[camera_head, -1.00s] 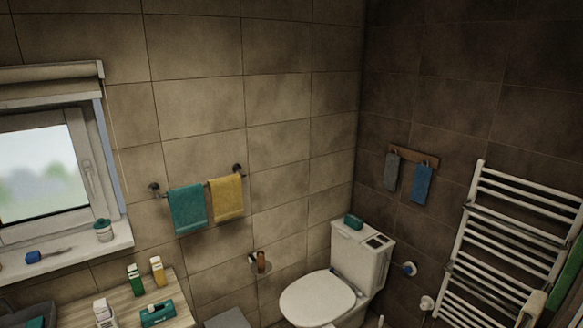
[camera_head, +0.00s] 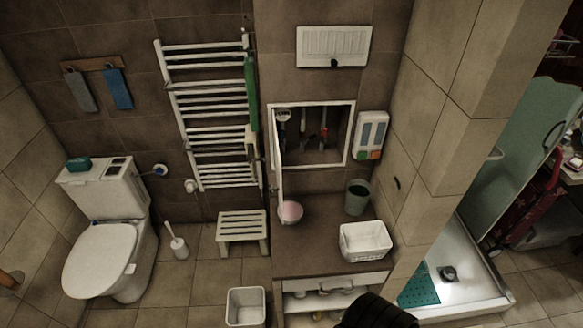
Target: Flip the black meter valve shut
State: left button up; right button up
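An open wall recess (camera_head: 334,160) with a white frame shows right of centre in the head view. Inside it are upright pipes and a round white meter (camera_head: 283,114) at the upper left. A red-handled fitting (camera_head: 323,134) sits on a pipe at the right. The black meter valve is too small and dark to tell apart from the pipes, so I cannot tell its position. Neither of my grippers is in view. A black rounded part at the bottom edge seems to be mine.
Below the recess is a brown ledge (camera_head: 325,240) with a pink bowl (camera_head: 290,211), a grey-green cup (camera_head: 357,197) and a white basket (camera_head: 365,241). A stool (camera_head: 242,229) and a white bin (camera_head: 246,306) stand left of it. A tiled pillar is at the right.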

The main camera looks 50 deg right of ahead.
aim_at(304, 140)
jog(key=z, duration=0.05)
jog(key=i, duration=0.7)
jog(key=z, duration=1.95)
